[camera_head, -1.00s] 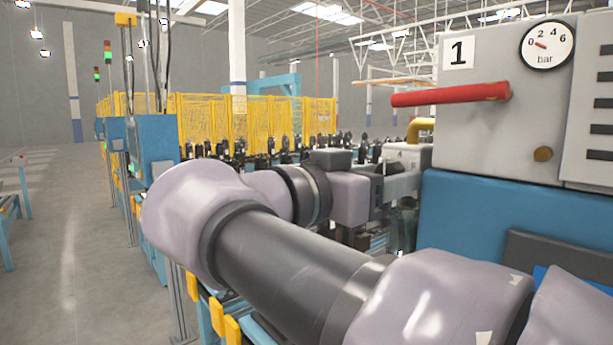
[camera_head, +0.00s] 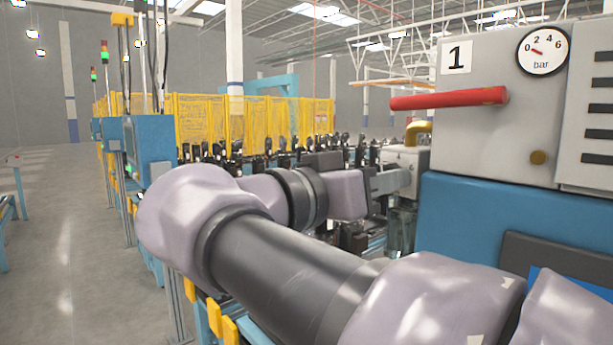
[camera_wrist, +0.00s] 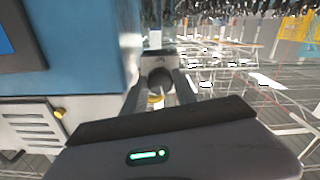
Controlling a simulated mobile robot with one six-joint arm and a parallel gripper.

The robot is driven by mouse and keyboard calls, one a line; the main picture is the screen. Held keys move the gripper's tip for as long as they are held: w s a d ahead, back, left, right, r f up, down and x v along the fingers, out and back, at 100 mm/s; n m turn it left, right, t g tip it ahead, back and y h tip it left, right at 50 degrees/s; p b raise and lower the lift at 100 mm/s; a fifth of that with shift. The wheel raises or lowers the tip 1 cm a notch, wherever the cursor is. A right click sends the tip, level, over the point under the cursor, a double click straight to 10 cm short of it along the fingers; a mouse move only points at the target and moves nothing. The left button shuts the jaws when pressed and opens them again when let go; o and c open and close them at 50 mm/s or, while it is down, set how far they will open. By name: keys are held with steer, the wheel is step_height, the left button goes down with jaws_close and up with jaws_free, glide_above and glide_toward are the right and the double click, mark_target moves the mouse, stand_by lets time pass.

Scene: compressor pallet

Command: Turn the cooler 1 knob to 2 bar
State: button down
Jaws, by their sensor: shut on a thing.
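The pressure gauge (camera_head: 543,51) of cooler 1 is a white dial marked 0, 2, 4, 6 bar. Its small red needle points up and left, between 0 and 2, close to 0. My gripper (camera_wrist: 160,88) reaches past the left side of the cooler, with its fingers on either side of a dark round knob (camera_wrist: 160,78). It is shut on this knob. In the head view my gripper (camera_head: 392,180) is seen from the side, and the knob cannot be made out there. A brass knob (camera_head: 537,157) sits free on the cooler's front; it also shows in the wrist view (camera_wrist: 60,113).
Cooler 1 (camera_head: 480,130) has a white upper body, a blue base (camera_head: 465,215) and a red pipe (camera_head: 448,98) along its front. A yellow pipe (camera_head: 418,128) bends behind it. A yellow mesh fence (camera_head: 255,122) stands farther back. The floor at left is open.

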steer(key=shift+r+n+p, duration=0.1)
steer(key=shift+n+p, duration=1.95)
steer(key=shift+n, duration=2.75)
steer(key=c, duration=1)
jaws_free()
steer(key=shift+d, duration=0.15)
steer(key=shift+o, duration=0.2)
steer(key=p+v, duration=0.2)
steer(key=v, duration=1.5)
steer(key=shift+s+a+p, duration=0.15)
steer(key=shift+a+p, duration=0.05)
steer(key=shift+p, duration=0.2)
